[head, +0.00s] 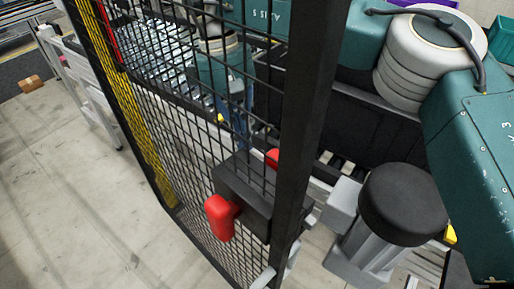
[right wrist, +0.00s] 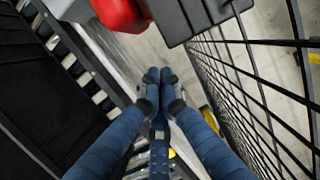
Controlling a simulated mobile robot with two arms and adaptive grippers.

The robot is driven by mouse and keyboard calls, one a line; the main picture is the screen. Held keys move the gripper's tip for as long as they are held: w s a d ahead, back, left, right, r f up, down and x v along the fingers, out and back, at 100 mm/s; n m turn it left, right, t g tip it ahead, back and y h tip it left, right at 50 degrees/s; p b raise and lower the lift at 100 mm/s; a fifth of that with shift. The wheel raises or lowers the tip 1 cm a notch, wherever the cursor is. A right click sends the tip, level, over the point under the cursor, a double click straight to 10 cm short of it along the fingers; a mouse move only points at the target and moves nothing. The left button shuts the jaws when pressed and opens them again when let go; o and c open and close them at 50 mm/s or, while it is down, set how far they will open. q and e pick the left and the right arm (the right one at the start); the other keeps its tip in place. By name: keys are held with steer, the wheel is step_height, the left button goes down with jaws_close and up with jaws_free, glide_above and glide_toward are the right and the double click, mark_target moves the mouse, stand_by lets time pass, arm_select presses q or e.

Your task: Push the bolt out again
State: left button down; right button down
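The bolt unit is a black box (head: 244,196) on the black gate post. A red handle (head: 219,217) sticks out on its near side, and a red knob (head: 272,158) shows behind it. In the right wrist view the red knob (right wrist: 121,12) is at the top, beside the black box (right wrist: 196,15). The bolt's own position is unclear. My right gripper (head: 241,145) is behind the mesh, pointing down, left of the red knob. In the right wrist view its blue fingertips (right wrist: 158,77) are together with nothing visible between them, apart from the knob. My left gripper is out of view.
The black mesh panel (head: 180,120) and its upright post (head: 309,100) stand before my right gripper. A roller conveyor (right wrist: 90,85) runs beside it. A grey motor with a black cap (head: 403,204) stands at right. Open floor (head: 70,190) lies left.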

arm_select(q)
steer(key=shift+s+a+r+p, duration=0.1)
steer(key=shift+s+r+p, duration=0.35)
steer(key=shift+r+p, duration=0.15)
arm_select(e)
steer(key=s+d, duration=0.3)
steer(key=shift+f, duration=0.25)
